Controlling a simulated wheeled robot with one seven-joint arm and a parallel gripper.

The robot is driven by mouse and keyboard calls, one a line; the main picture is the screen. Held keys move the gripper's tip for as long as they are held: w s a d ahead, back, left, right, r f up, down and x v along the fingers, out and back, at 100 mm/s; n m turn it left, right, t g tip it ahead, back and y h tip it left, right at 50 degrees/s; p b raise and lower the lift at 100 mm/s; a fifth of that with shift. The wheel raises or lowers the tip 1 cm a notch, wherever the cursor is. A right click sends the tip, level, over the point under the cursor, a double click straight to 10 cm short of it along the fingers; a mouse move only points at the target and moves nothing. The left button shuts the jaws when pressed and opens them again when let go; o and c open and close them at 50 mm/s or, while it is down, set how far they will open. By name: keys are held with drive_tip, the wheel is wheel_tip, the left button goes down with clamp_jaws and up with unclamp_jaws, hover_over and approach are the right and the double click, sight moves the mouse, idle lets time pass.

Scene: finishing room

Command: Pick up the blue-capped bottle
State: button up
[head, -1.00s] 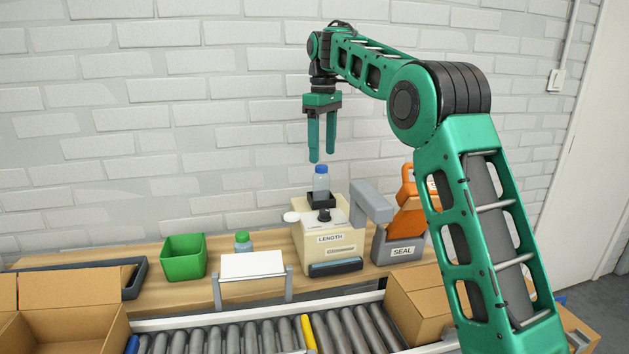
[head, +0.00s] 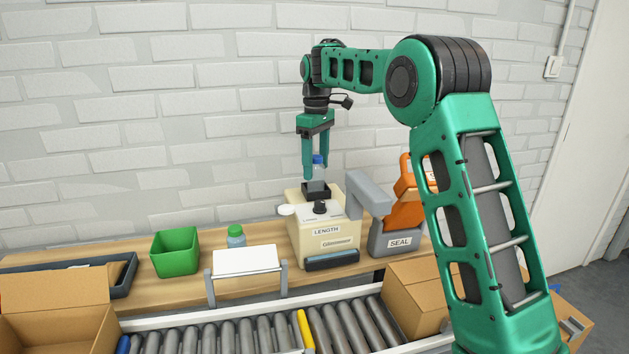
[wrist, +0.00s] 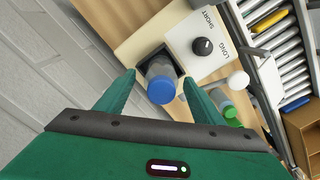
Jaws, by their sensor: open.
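The blue-capped bottle (head: 318,162) stands upright in a small black holder (head: 315,193) on top of the cream machine marked LENGTH (head: 322,243). My gripper (head: 317,175) points down over the bottle, its fingers level with the bottle's upper part and partly covering it in the head view. In the wrist view the blue cap (wrist: 161,90) lies between the fingertips of my gripper (wrist: 160,82), with a gap on each side. The jaws are open and hold nothing. The bottle's lower part sits inside the holder.
A green-capped bottle (head: 236,236) stands behind a white board (head: 245,261), beside a green bin (head: 175,251). The machine's grey arm (head: 367,193) and a sealer marked SEAL (head: 395,240) are to the right. A roller conveyor (head: 250,332) runs in front.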

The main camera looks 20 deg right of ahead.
drive_tip(key=shift+f, duration=1.1)
drive_tip(key=c, duration=1.1)
drive_tip(key=shift+r, duration=0.15)
